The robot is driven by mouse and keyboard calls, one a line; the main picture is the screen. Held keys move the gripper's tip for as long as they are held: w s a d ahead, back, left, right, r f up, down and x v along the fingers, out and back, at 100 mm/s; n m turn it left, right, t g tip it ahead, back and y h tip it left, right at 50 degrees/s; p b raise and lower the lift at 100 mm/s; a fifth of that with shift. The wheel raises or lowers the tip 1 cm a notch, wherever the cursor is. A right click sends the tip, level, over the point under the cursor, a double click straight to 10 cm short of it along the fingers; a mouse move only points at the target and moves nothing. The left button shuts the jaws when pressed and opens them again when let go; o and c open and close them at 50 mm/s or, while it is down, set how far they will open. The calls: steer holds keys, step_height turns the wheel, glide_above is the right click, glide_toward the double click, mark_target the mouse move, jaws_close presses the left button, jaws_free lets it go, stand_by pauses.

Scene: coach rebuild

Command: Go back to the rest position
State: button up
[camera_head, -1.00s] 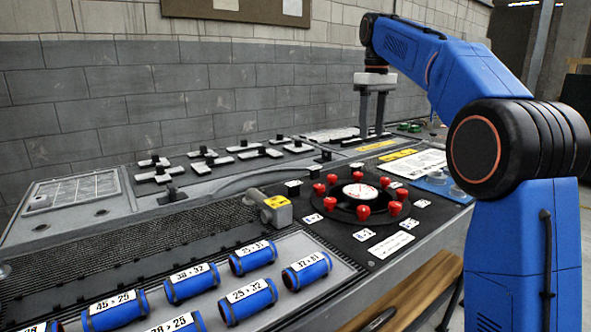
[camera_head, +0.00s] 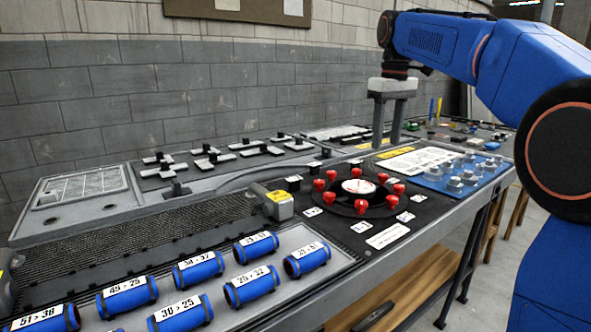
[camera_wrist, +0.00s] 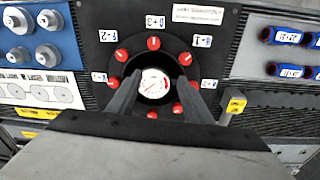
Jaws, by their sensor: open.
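My gripper (camera_head: 388,128) hangs pointing down over the back part of the bench, behind the round black dial plate (camera_head: 340,199), in the head view. Its two fingers are apart with nothing between them. In the wrist view, my gripper (camera_wrist: 157,88) shows its dark fingers on both sides of the white gauge (camera_wrist: 155,84), which lies below. Red knobs (camera_wrist: 154,43) ring the gauge. My blue arm reaches in from the right, bent at the elbow.
Blue labelled cylinders (camera_head: 252,286) lie on the grey tray at front. A blue plate with metal fittings (camera_head: 463,180) is at right. A grey block with a yellow label (camera_head: 272,201) stands left of the dial. Black-and-white parts (camera_head: 209,158) line the back. Air above the bench is clear.

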steer(key=s+d+f+m+t, duration=0.1)
steer(key=s+d+f+m, duration=0.1)
steer(key=s+f, duration=0.6)
steer(key=s+d+f+m+t, duration=0.15)
steer(key=s+f, duration=0.25)
steer(key=s, duration=0.9)
steer(key=s+d+f+m+t, duration=0.1)
steer(key=s+f+m, duration=0.1)
steer(key=s+f, duration=1.3)
step_height(320, 180, down, 3)
steer(key=shift+s+d+r, duration=0.1)
steer(key=shift+s+d, duration=0.15)
steer(key=shift+d, duration=0.1)
steer(key=shift+m+t, duration=0.25)
